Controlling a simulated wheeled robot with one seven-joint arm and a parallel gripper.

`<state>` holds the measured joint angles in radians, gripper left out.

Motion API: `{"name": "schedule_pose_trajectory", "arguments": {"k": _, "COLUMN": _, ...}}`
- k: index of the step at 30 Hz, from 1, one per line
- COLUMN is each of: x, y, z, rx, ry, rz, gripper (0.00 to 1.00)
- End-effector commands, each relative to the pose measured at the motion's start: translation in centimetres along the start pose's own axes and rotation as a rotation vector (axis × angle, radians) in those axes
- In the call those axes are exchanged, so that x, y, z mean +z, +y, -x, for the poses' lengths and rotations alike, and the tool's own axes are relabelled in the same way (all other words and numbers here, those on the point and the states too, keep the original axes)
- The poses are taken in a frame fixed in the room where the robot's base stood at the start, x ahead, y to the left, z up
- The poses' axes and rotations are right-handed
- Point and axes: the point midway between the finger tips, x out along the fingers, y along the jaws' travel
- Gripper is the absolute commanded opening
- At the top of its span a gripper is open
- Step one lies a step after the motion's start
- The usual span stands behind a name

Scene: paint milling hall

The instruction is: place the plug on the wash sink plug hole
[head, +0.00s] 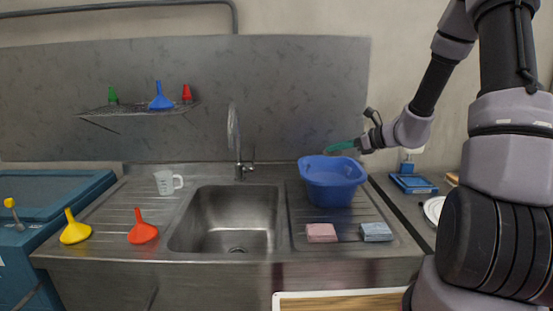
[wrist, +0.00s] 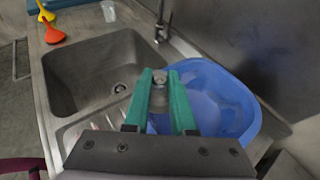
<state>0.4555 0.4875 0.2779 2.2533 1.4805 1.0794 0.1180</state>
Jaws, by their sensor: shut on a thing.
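My gripper (head: 341,147) has green fingers and is above the back right of the blue basin in the head view. In the wrist view my gripper (wrist: 160,92) is shut on a small grey round piece, which looks like the plug (wrist: 159,77), between the fingertips. The plug cannot be made out in the head view. The steel wash sink (head: 188,222) is left of my gripper. Its plug hole (head: 236,249) is on the sink floor near the front, uncovered. It also shows in the wrist view (wrist: 120,88), left of the fingers.
The blue basin (head: 332,182) stands on the right drainboard, behind pink (head: 321,233) and blue (head: 376,232) sponges. A tap (head: 240,165) rises behind the sink. A measuring jug (head: 167,182), yellow funnel (head: 74,231) and orange funnel (head: 142,231) stand left. The sink bowl is empty.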

Motion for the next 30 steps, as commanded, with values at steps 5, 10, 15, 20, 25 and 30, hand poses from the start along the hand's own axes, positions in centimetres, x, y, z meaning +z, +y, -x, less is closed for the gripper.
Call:
{"name": "schedule_pose_trajectory", "arguments": {"k": 5, "x": 0.3, "y": -2.9, "z": 0.9, "rx": -0.233, "ry": 0.001, "rz": -0.097, "gripper": 0.00}}
{"name": "schedule_pose_trajectory", "arguments": {"k": 10, "x": -0.3, "y": -4.8, "z": 2.4, "rx": -0.416, "ry": 0.001, "rz": -0.174, "gripper": 0.00}}
{"name": "schedule_pose_trajectory", "arguments": {"k": 15, "x": -1.1, "y": -5.8, "z": 3.7, "rx": -0.531, "ry": 0.000, "rz": -0.221, "gripper": 0.00}}
{"name": "schedule_pose_trajectory", "arguments": {"k": 20, "x": -1.5, "y": -6.1, "z": 4.2, "rx": -0.574, "ry": 0.001, "rz": -0.238, "gripper": 0.00}}
{"name": "schedule_pose_trajectory", "arguments": {"k": 25, "x": -1.5, "y": -6.1, "z": 4.2, "rx": -0.578, "ry": 0.000, "rz": -0.239, "gripper": 0.00}}
{"name": "schedule_pose_trajectory", "arguments": {"k": 30, "x": -1.5, "y": -6.3, "z": 4.4, "rx": -0.580, "ry": -0.002, "rz": -0.240, "gripper": 0.00}}
